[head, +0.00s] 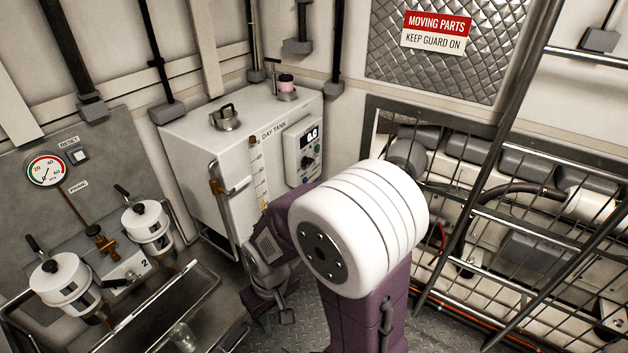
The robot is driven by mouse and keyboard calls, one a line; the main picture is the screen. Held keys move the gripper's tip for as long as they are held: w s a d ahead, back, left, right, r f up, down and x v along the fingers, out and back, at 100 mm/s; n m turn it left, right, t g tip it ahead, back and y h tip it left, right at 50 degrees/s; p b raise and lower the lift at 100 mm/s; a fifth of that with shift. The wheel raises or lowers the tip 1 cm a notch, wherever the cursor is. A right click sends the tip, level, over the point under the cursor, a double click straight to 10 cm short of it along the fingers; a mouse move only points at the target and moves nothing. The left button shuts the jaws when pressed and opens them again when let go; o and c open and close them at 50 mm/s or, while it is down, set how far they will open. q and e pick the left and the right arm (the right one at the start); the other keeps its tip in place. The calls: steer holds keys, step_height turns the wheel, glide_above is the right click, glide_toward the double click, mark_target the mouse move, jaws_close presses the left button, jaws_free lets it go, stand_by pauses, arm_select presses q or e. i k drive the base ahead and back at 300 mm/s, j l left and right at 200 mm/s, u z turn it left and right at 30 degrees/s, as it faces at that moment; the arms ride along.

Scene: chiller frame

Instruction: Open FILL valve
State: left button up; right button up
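No label reading FILL is legible in the head view. The white day tank (188,135) stands at the back, with a sight gauge and a small brass fitting (217,187) on a grey pipe at its front left. Another brass valve (100,240) sits between two white filter canisters on the left panel. My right arm crosses the middle, hiding the tank's lower right. My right gripper (272,308) hangs small and dark in front of the tank's lower part, apart from both brass fittings. Its finger opening is unclear. My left gripper is out of view.
The filter canisters (148,222) and (62,278) stand above a metal tray (160,310) holding a clear cup (183,337). A pressure gauge (45,170) is on the left panel. A wire guard (520,230) covers machinery on the right. Chequered floor (430,335) shows below.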

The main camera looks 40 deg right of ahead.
mark_target(238, 186)
steer(key=z, duration=0.9)
steer(key=i+l+u, duration=0.1)
steer(key=i+l, duration=0.15)
steer(key=l, duration=0.15)
steer(key=i+l+u, duration=0.1)
steer(key=l, duration=0.3)
steer(key=i+l+u, duration=0.1)
steer(key=i+l, duration=0.25)
